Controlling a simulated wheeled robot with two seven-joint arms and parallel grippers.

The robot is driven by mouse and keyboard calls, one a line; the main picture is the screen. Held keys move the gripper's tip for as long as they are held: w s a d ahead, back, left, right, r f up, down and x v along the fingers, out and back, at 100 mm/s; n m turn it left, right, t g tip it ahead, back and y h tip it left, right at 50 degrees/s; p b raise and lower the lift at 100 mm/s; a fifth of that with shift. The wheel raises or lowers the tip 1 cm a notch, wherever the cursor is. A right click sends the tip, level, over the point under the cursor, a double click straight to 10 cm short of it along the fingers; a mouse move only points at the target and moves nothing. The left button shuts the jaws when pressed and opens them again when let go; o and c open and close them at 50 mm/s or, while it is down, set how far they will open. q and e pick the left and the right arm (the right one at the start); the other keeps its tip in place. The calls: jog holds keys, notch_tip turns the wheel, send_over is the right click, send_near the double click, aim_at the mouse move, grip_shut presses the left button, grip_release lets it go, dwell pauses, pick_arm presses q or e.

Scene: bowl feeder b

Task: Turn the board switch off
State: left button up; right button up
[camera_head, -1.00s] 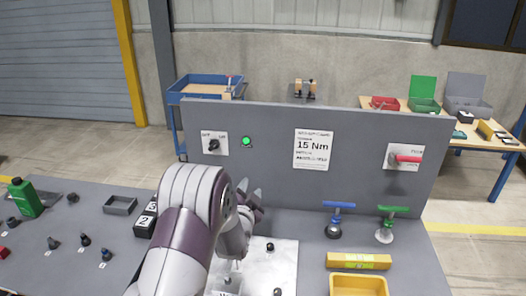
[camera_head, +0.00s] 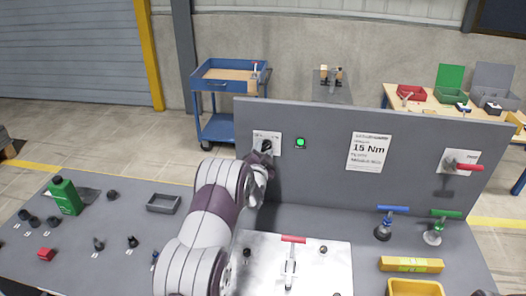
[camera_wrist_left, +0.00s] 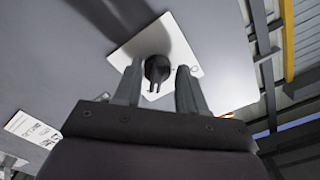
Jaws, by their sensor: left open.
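The board switch is a black rotary knob (camera_head: 267,146) on a white plate at the upper left of the upright grey board (camera_head: 330,180). A lit green lamp (camera_head: 300,142) is to its right. My left gripper (camera_head: 264,158) is at the switch, partly hiding the plate's lower part. In the left wrist view the knob (camera_wrist_left: 157,69) sits between the two open fingers (camera_wrist_left: 160,76), with visible gaps on both sides. The knob's label is too small to read in full.
A red-handled lever (camera_head: 468,167) is on the board's right. Below stand blue-handled (camera_head: 392,209) and green-handled (camera_head: 445,214) tools, a yellow bar (camera_head: 411,265) and a red-handled clamp (camera_head: 292,240). A green bottle (camera_head: 65,196) and small parts are on the left of the bench.

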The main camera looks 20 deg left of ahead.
pick_arm(q)
jog(key=shift+d, duration=0.1)
jog(key=c, duration=0.5)
jog(key=shift+d+r, duration=0.1)
jog(key=shift+d, duration=0.1)
grip_shut()
jog(key=shift+a, duration=0.1)
